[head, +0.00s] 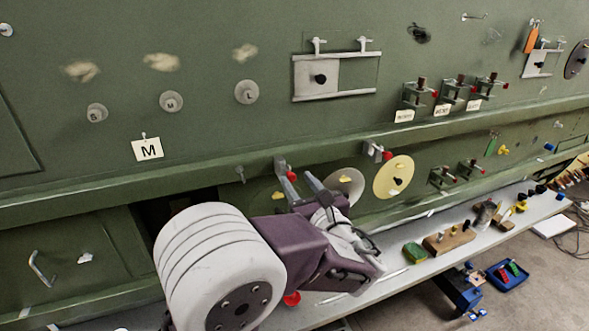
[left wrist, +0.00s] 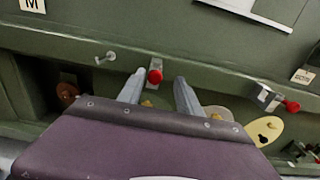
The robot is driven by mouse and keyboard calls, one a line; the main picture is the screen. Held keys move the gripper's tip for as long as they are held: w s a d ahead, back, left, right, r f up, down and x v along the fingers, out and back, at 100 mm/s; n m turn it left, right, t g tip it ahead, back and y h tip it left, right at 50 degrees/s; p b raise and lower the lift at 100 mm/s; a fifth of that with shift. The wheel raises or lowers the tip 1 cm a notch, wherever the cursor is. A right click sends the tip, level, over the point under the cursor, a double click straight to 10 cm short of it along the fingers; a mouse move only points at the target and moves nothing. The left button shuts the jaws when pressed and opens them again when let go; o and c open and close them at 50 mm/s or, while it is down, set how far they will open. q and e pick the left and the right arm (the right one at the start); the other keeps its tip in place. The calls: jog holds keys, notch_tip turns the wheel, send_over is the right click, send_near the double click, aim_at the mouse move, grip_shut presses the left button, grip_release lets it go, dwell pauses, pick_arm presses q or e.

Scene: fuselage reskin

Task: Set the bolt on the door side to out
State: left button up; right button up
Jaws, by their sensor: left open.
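A bolt with a grey bracket and red knob (head: 291,176) sits on the green ledge at the middle of the head view. The red knob also shows in the left wrist view (left wrist: 155,76). A second bolt with a red knob (head: 387,155) sits further right on the ledge, also at the right of the left wrist view (left wrist: 291,106). No label tells which one is the door side. My left gripper (head: 297,181) is open, its fingers pointing at the first bolt. In the left wrist view the knob appears between the fingertips; contact cannot be told. My right gripper is not in view.
A yellow disc (head: 393,177) and a grey disc (head: 345,187) hang below the ledge. A panel with a handle (head: 40,268) is at lower left beside a dark opening. A workbench (head: 408,283) with blocks and tools runs below. Several red-knobbed latches stand above right.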

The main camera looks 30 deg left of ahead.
aim_at(292, 178)
pick_arm(q)
jog(key=a, duration=0.1)
jog(key=w+a, duration=0.1)
jog(key=a, duration=0.1)
jog(key=shift+w+a+p, duration=0.15)
jog(key=shift+p, duration=0.2)
jog(key=shift+w+d, duration=0.2)
jog(key=shift+d, duration=0.05)
jog(key=shift+c, duration=0.2)
jog(key=c, duration=0.5)
jog(key=shift+s+a, duration=0.1)
grip_shut()
jog(key=shift+r, duration=0.1)
